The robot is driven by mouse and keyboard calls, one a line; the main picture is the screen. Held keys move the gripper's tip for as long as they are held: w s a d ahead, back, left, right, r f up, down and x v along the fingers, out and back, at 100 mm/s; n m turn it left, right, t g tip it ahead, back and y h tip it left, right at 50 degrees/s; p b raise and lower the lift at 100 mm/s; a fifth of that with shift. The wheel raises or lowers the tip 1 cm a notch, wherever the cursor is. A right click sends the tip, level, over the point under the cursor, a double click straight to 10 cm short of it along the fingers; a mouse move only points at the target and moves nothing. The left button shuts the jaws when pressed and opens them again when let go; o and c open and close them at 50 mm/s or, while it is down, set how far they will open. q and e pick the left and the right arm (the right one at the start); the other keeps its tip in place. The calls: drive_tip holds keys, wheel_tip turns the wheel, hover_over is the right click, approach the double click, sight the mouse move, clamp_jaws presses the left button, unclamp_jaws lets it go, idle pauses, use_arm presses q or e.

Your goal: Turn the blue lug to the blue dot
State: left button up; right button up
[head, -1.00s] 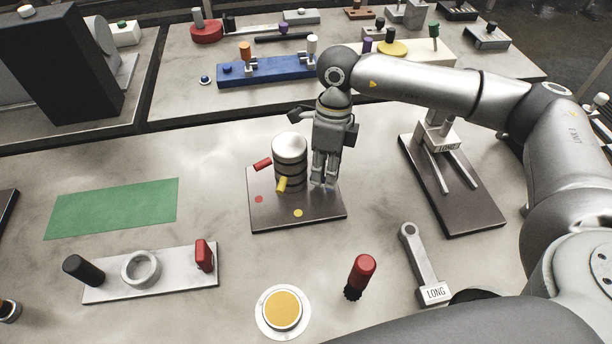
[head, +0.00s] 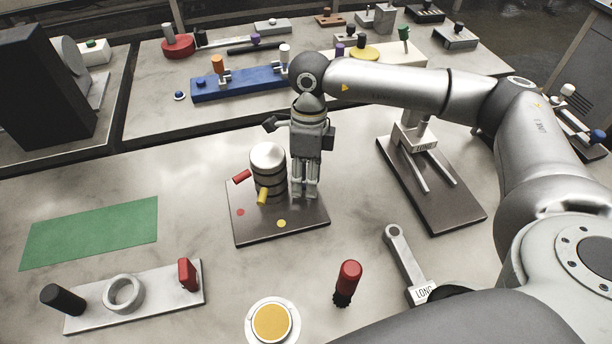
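A ringed metal post (head: 268,172) stands on a dark base plate (head: 275,232). A red lug (head: 242,177) and a yellow lug (head: 262,196) stick out of it at different heights. A red dot (head: 240,212) and a yellow dot (head: 281,223) lie on the plate near them. I cannot make out the blue lug or the blue dot; the post and gripper hide that side. My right gripper (head: 305,191) points down just right of the post, its fingers low over the plate and close together. Whether they hold anything is unclear. My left gripper is not in view.
A fixture with two rails (head: 437,190) stands right of the plate. In front are a red-handled tool (head: 347,280), a metal lever (head: 404,256), a yellow-topped dish (head: 271,322) and a ring fixture (head: 150,301). A green mat (head: 90,232) lies left on open bench.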

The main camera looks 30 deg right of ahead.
wheel_tip(320, 180, up, 12)
drive_tip(key=w+d, duration=0.1)
drive_tip(key=shift+w+d, duration=0.2)
drive_tip(key=shift+w, duration=0.2)
drive_tip(key=shift+f, duration=0.15)
idle(0.3)
